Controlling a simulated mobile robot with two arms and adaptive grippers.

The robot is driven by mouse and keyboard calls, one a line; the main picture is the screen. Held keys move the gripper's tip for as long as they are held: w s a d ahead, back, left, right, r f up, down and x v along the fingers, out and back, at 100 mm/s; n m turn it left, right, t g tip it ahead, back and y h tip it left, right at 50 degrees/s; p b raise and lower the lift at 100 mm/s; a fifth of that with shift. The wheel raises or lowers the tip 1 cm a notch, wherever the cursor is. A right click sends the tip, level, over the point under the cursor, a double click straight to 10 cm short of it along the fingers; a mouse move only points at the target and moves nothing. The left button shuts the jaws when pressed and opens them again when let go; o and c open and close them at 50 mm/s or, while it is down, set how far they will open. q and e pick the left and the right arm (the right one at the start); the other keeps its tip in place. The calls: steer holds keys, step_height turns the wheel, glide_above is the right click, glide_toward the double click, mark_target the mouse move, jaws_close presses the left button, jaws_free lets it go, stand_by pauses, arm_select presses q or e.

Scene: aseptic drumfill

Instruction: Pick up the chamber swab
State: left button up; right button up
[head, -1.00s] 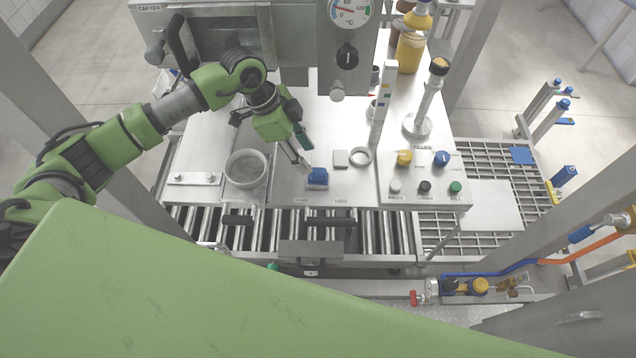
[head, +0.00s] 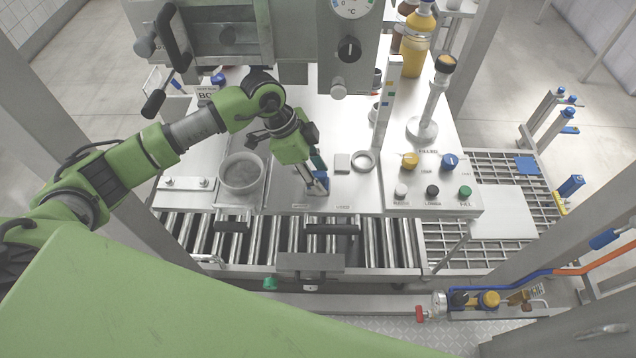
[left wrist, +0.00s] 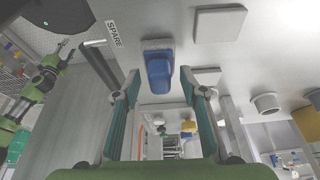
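The chamber swab (head: 321,188) appears to be the small blue piece on the steel worktop near its front edge. In the left wrist view the swab (left wrist: 158,75) shows a blue body with a grey pad at one end, beside a SPARE label. My left gripper (head: 315,180) reaches down at it and partly hides it in the head view. In the left wrist view the left gripper (left wrist: 161,82) has its fingers wide apart, with the swab between them near the tips. I see no finger contact. My right gripper is not in view.
A round bowl (head: 242,173) stands left of my gripper. A small square plate (head: 342,163) and a ring (head: 363,161) lie just right of it. Control knobs (head: 410,161) and a grey column (head: 428,105) are farther right. A roller conveyor (head: 375,240) runs in front.

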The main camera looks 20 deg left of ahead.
arm_select(q)
jaws_close()
